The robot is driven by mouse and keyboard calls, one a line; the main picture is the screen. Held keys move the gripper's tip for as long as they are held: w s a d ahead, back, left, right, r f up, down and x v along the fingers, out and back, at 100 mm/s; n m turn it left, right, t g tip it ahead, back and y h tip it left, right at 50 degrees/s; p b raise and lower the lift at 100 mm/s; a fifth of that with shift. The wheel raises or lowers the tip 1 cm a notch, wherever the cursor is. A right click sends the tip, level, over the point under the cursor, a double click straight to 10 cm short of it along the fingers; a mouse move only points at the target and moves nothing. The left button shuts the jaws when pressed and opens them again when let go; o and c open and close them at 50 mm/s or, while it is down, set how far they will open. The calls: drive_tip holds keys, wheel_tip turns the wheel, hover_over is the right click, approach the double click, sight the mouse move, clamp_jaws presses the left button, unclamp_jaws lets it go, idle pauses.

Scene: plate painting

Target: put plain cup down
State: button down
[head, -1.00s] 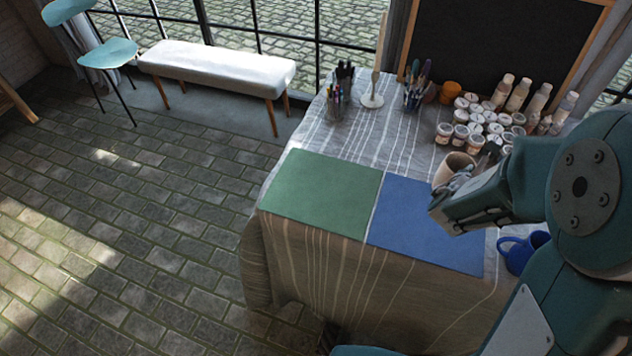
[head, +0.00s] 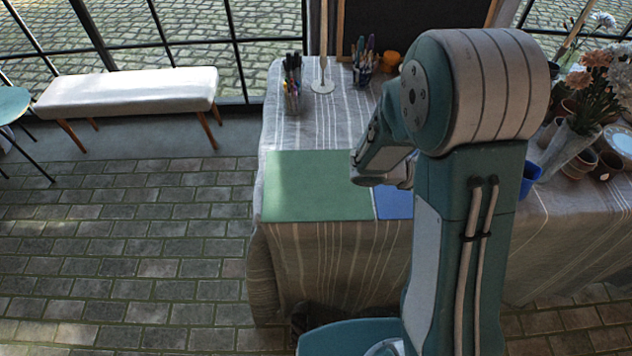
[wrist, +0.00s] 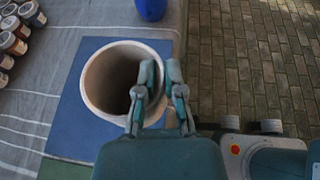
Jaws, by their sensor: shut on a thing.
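The plain cup (wrist: 108,90) is pale beige and round, and shows mouth up and empty in the wrist view. My gripper (wrist: 160,75) is shut on its wall at the right side, with one finger inside the rim and one outside. The cup is over the blue mat (wrist: 70,112); I cannot tell whether it touches it. In the head view my arm hides the cup and most of the blue mat (head: 393,205). The green mat (head: 315,188) lies left of the blue one.
A blue cup (wrist: 150,8) stands beyond the mat in the wrist view. Paint jars (wrist: 15,30) are at the left there. Pen holders (head: 291,95) and a wooden stand (head: 322,80) are at the back of the table. Flowers (head: 590,80) and pots stand right.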

drive_tip(key=s+a+f+m+g+y, duration=0.1)
drive_tip(key=s+f+m+g+y, duration=0.15)
drive_tip(key=s+m+g, duration=0.4)
drive_tip(key=s+a+f+m+g+y, duration=0.1)
drive_tip(key=s+f+m+g+y, duration=0.1)
drive_tip(key=s+m+g+y, duration=0.4)
drive_tip(key=a+m+y, duration=1)
drive_tip(key=m+y, duration=0.3)
drive_tip(key=m, duration=0.1)
drive_tip(key=w+a+r+m+t+y, duration=0.4)
drive_tip(key=w+a+m+t+y, duration=0.15)
drive_tip(key=m+t, duration=0.45)
drive_tip(key=w+d+r+m+t+h, duration=0.2)
drive_tip(key=w+r+m+t+h, duration=0.3)
drive_tip(key=w+m+t, duration=0.5)
drive_tip(key=w+a+f+n+y, duration=0.1)
drive_tip(key=w+a+f, duration=0.8)
drive_tip(key=w+f, duration=0.2)
drive_tip(key=shift+w+a+f+g, duration=0.15)
drive_tip(key=shift+f+g, duration=0.3)
drive_tip(key=shift+f, duration=0.15)
